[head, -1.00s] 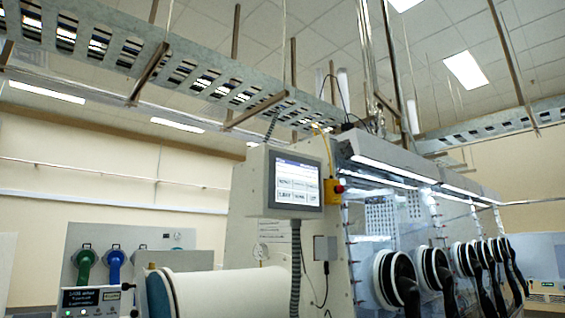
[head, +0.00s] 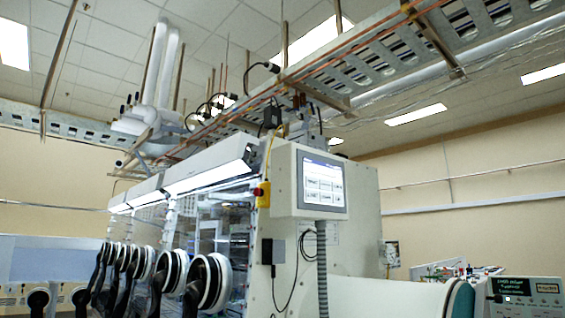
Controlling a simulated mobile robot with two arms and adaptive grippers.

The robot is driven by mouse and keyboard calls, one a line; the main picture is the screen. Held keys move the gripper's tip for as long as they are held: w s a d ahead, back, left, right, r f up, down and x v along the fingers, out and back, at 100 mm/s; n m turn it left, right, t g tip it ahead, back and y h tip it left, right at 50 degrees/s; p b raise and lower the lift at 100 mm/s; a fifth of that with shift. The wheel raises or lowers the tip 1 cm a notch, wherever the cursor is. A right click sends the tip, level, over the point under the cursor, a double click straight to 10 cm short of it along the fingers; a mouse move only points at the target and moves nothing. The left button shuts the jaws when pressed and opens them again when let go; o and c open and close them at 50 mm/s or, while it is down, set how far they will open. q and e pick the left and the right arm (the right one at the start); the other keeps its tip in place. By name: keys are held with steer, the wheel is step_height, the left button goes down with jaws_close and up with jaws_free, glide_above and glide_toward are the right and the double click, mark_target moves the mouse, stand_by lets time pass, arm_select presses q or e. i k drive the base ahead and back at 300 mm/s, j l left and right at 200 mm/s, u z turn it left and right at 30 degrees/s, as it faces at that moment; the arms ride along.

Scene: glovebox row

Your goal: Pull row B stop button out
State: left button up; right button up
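A yellow stop-button box (head: 264,194) with a small red button on its left side is fixed to the near corner of the glovebox (head: 212,240), left of the screen. It is too small to tell whether the button is pushed in or out. No row letter can be read. Neither of my grippers is in view.
A control screen (head: 323,184) juts out beside the yellow box, with a grey ribbed hose below it. A large white cylinder (head: 385,297) spans the lower right. Black-and-white glove ports (head: 207,283) line the left. An instrument box (head: 525,296) stands at far right.

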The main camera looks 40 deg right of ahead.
mark_target(257, 192)
steer(key=z, duration=1.25)
